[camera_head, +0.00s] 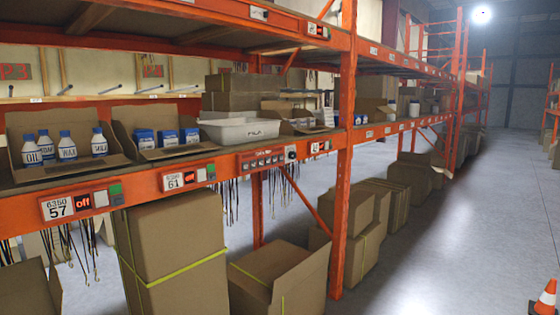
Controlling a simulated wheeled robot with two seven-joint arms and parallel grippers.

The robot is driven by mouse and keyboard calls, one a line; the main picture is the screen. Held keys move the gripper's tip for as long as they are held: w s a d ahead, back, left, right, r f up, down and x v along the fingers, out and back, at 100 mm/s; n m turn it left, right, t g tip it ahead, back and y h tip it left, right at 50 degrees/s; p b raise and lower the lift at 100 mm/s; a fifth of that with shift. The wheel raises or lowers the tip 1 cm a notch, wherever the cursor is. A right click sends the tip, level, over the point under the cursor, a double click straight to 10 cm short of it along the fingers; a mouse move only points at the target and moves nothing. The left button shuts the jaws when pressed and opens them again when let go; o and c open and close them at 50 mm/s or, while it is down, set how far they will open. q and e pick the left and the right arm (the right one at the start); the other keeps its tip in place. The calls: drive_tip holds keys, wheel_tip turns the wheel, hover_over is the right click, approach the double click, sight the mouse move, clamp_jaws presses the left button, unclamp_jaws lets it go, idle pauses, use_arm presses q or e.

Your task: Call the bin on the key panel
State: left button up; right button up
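A key panel (262,159), a dark strip with a row of small keys and a round knob-like part at its right end, is fixed to the front of the orange shelf beam. Its lettering is too small to read. Neither of my grippers is in view, and nothing touches the panel or the bin.
Left of the panel, the beam carries label units 57 (82,202) and 61 (188,177), both showing red "off". Cartons (175,255) stand below. The aisle floor (465,235) is open; a traffic cone (545,298) stands right.

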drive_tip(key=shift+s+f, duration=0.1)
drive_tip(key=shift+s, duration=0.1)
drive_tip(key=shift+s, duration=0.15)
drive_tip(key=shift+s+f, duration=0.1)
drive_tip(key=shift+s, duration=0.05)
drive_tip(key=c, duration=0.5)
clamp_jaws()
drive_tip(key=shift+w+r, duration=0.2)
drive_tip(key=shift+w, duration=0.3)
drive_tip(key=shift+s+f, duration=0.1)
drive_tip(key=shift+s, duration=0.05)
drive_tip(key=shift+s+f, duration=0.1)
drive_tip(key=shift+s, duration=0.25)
